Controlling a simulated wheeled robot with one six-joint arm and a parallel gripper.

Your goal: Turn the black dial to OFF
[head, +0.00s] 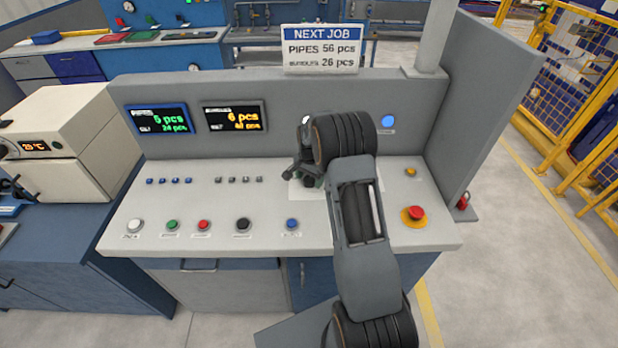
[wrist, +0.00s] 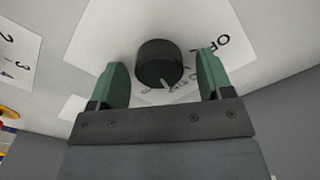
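The black dial (wrist: 159,64) stands on a white label plate in the wrist view. A light pointer mark at its front edge points toward the lower part of the label, away from the printed word OFF (wrist: 217,47) at the right. Other label words are partly hidden. My gripper (wrist: 160,75) is open, with one green finger on each side of the dial and a gap on both sides. In the head view my gripper (head: 306,172) is over the label plate at the panel's middle, and my arm hides most of the dial.
The grey control panel (head: 140,192) holds small buttons, a red emergency button (head: 417,213) at the right and a black button (head: 243,224) at the front. Two displays (head: 235,116) and a blue light (head: 388,121) are on the upright back. A NEXT JOB sign (head: 320,49) stands above.

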